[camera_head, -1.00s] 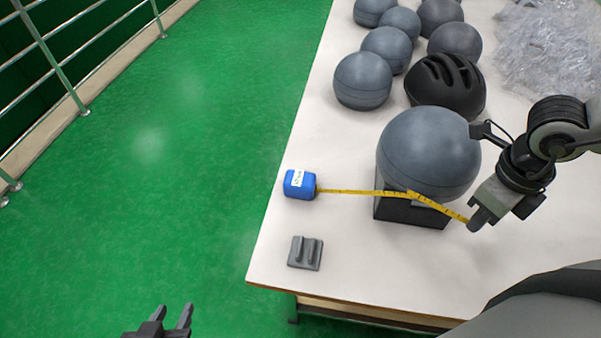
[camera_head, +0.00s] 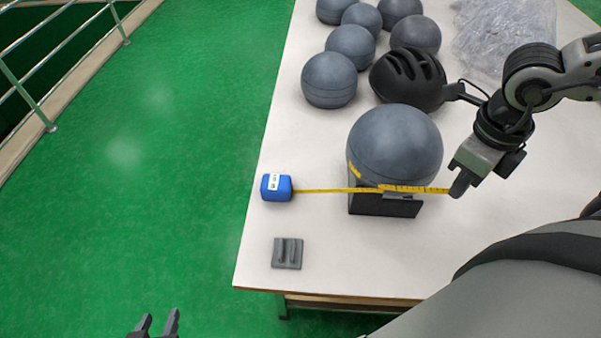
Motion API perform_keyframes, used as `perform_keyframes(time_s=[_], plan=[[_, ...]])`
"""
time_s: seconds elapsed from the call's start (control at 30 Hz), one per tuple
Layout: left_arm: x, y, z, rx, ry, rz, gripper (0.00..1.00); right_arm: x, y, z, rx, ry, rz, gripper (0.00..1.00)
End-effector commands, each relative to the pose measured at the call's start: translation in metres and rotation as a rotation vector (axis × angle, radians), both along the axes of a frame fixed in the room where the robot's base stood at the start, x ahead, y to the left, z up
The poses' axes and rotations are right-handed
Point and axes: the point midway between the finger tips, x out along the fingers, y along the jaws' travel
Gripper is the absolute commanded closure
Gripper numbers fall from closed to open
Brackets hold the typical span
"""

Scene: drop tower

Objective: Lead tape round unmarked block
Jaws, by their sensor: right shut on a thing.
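A blue tape measure case (camera_head: 276,187) with a white label lies near the table's left edge. Its yellow tape (camera_head: 320,190) runs right, across the front of a black stand (camera_head: 385,208) under a large grey ball-shaped block (camera_head: 395,143). A short yellow piece also shows low on the ball's left side; whether the tape passes behind the ball is hidden. My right gripper (camera_head: 458,190) is shut on the tape's end, right of the stand. My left gripper (camera_head: 158,322) is open and empty over the green floor at the bottom left.
Several other grey balls (camera_head: 330,80) and a black helmet (camera_head: 408,80) stand behind. Clear plastic bags (camera_head: 505,35) lie at the back right. A small grey bracket (camera_head: 287,253) lies near the front left corner. A railing (camera_head: 40,60) lines the floor's left.

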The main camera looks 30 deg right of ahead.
Motion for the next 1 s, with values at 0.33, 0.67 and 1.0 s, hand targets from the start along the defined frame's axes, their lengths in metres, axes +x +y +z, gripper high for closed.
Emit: perform_keyframes(time_s=[0.33,0.67,1.0], plan=[[0.000,0.000,-0.002,0.000,0.001,0.000,0.64,0.000,-0.001,0.053,-0.004,-0.004,-0.001,0.99],[0.000,0.000,-0.002,-0.001,0.001,0.001,0.64,0.001,-0.001,0.102,-0.003,-0.005,-0.003,0.99],[0.000,0.000,-0.002,-0.001,0.001,0.001,0.64,0.001,-0.001,0.153,-0.002,-0.005,-0.002,0.99]])
